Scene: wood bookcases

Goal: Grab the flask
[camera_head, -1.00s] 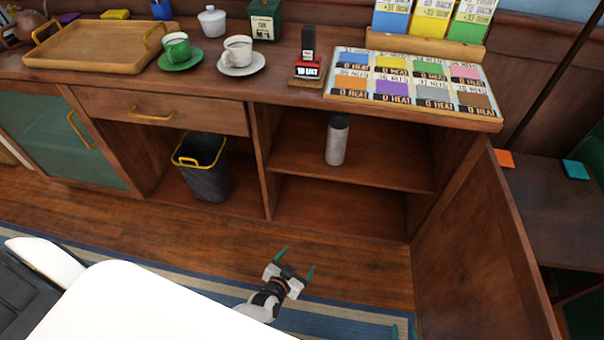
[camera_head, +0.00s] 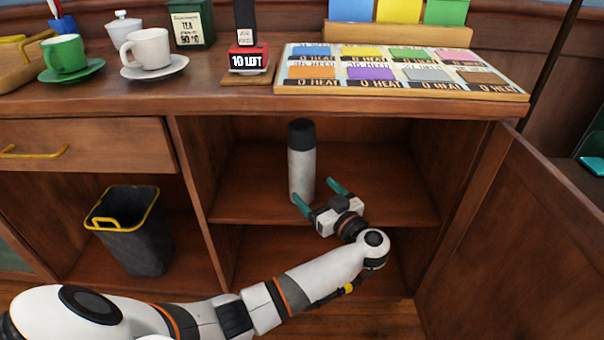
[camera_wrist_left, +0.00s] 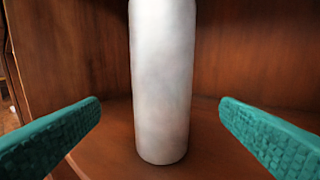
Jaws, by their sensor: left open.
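The flask (camera_head: 301,172), light grey with a black cap, stands upright on the upper shelf (camera_head: 385,200) of the open cabinet. My left gripper (camera_head: 320,193) is open at the front of that shelf, in front of the flask and slightly to its right in the head view. In the left wrist view the flask (camera_wrist_left: 163,85) stands between and beyond the two teal fingers (camera_wrist_left: 160,130), with a gap on both sides. Its cap is out of that view. My right gripper is not in view.
The cabinet door (camera_head: 510,240) stands open at the right. The compartment's left wall (camera_head: 195,190) and the countertop (camera_head: 150,100) bound the shelf space. A black bin (camera_head: 130,235) with a yellow rim sits in the left compartment. The shelf around the flask is clear.

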